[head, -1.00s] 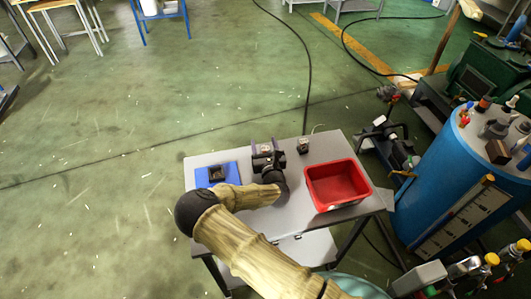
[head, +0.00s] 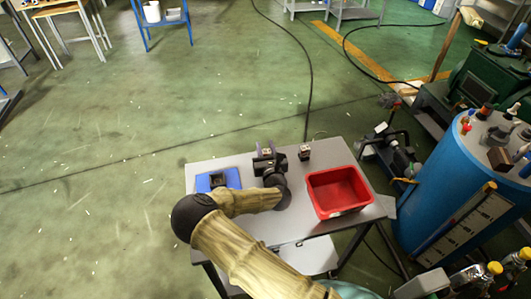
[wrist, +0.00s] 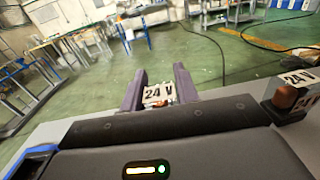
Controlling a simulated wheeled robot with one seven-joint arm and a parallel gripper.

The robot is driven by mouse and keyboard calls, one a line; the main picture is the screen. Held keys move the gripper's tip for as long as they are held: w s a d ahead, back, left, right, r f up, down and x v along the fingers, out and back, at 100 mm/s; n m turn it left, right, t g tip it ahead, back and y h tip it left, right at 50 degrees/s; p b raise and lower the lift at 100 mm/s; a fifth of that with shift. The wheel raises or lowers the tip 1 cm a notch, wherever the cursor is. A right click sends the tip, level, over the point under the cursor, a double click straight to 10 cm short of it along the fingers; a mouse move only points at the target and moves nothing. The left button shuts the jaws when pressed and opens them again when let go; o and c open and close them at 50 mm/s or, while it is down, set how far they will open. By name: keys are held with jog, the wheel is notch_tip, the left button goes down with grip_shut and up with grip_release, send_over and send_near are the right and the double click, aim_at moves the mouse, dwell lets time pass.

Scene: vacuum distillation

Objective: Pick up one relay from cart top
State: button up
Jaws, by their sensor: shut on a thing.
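My gripper (head: 266,153) is over the back part of the grey cart top (head: 232,222). Its two purple-grey fingers are closed on the sides of a relay (head: 267,152). In the wrist view this relay (wrist: 159,94) shows between the fingers with a white "24 V" label and a clear, orange-tinted body. I cannot tell whether its base touches the cart. A second relay (head: 305,152) stands just right of the gripper; it also shows at the right edge of the wrist view (wrist: 293,96), apart from the fingers.
A red bin (head: 338,208) stands on the right of the cart. A blue pad (head: 203,183) with a dark square part (head: 217,180) lies on the left. A blue tank (head: 437,190) stands on the floor to the right. The floor left of the cart is clear.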

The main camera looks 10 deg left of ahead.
notch_tip(320, 180, up, 8)
